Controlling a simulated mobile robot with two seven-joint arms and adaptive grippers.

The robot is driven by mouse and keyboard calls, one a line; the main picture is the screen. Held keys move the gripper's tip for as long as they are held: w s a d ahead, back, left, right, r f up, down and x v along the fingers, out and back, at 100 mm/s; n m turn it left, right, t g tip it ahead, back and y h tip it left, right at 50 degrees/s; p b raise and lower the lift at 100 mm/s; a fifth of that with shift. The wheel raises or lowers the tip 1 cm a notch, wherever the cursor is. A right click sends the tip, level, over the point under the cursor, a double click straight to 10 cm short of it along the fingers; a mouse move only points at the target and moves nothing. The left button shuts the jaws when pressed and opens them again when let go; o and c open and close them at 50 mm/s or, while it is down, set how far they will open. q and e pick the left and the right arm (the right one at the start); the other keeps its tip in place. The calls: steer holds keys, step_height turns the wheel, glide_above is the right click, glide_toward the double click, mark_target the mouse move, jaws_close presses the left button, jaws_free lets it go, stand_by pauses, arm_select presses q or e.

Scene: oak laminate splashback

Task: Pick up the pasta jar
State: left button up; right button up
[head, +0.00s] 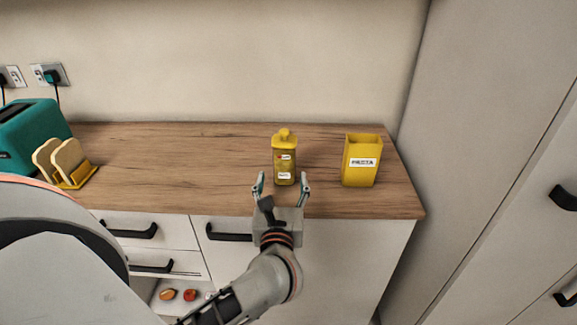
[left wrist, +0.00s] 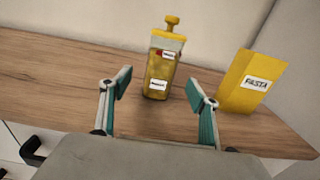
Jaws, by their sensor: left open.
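A jar (head: 284,160) with a yellow knobbed lid and yellowish contents stands upright near the middle of the wooden counter. Its two small labels are too small to read surely. In the left wrist view the jar (left wrist: 162,68) stands ahead, in line with the gap between my fingers. A yellow open-topped box (head: 361,163) labelled PASTA stands to its right; it also shows in the left wrist view (left wrist: 250,84). My left gripper (head: 281,186) is open and empty at the counter's front edge, just on the near side of the jar. My right gripper is not in view.
A teal toaster (head: 32,132) and a yellow rack (head: 80,175) with bread slices stand at the counter's left. A tall grey cabinet (head: 480,120) closes off the right. The counter (head: 180,165) between rack and jar is clear. Black-handled drawers are below.

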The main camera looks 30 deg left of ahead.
mark_target(284, 165)
arm_select(q)
steer(key=x, duration=0.7)
steer(key=shift+w+r, duration=0.15)
steer(key=shift+r, duration=0.05)
steer(key=c, duration=1.4)
steer(key=shift+r+p, duration=0.15)
steer(key=shift+p, duration=0.15)
